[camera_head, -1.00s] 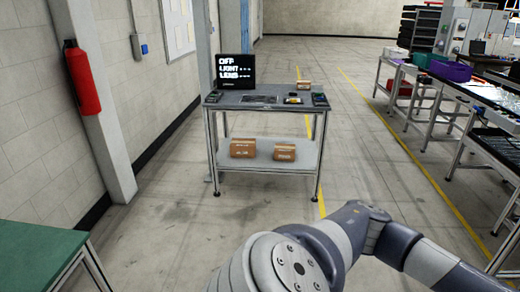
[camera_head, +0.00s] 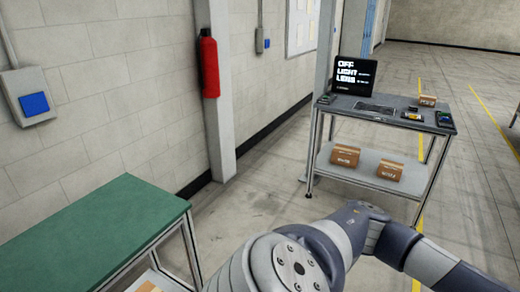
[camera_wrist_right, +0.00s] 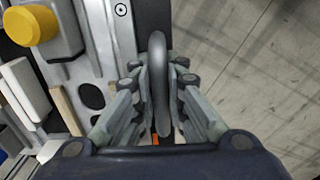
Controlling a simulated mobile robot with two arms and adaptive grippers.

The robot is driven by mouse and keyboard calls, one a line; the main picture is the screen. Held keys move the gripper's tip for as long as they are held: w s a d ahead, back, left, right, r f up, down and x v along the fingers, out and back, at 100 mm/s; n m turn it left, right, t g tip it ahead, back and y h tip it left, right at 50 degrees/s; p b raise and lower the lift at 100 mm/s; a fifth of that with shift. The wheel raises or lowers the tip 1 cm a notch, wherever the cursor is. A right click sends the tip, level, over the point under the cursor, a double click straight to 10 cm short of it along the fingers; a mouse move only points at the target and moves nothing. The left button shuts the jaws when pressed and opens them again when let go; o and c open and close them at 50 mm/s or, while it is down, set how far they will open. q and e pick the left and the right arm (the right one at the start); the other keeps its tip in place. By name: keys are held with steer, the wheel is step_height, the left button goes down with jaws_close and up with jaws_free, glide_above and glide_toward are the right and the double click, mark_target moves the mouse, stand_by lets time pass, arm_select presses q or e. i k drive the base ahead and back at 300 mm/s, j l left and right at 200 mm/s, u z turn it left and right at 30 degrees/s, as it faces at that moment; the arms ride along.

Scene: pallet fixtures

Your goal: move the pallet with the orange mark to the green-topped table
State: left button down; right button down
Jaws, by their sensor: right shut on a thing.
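The green-topped table (camera_head: 90,235) is at the lower left of the head view, and its visible top is bare. In the right wrist view, my right gripper (camera_wrist_right: 160,88) is shut on the dark grey loop handle (camera_wrist_right: 157,55) of the pallet (camera_wrist_right: 112,45). The pallet is a light metal plate with a yellow knob (camera_wrist_right: 34,24) and other fixture parts on it. A small orange patch (camera_wrist_right: 155,139) shows beside the handle, partly hidden by the fingers. Bare floor shows to the right of the pallet. My left gripper is not in view.
A grey two-level table (camera_head: 385,112) with a monitor (camera_head: 355,76) and small boxes stands at the back right. A wall pillar (camera_head: 220,130) with a red extinguisher (camera_head: 208,65) is behind the green-topped table. Clear floor (camera_head: 260,205) lies between the tables.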

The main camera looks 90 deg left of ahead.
mark_target(100, 238)
steer(key=u, duration=4.35)
steer(key=i+l+u, duration=0.15)
steer(key=u, duration=0.5)
steer(key=i+l, duration=0.15)
steer(key=l, duration=0.2)
steer(key=i+l, duration=0.2)
steer(key=l, duration=0.15)
steer(key=i+l, duration=0.15)
steer(key=l, duration=0.2)
steer(key=i+l, duration=0.15)
steer(key=l, duration=0.2)
steer(key=i+l, duration=0.2)
steer(key=l+u, duration=0.05)
steer(key=l, duration=0.05)
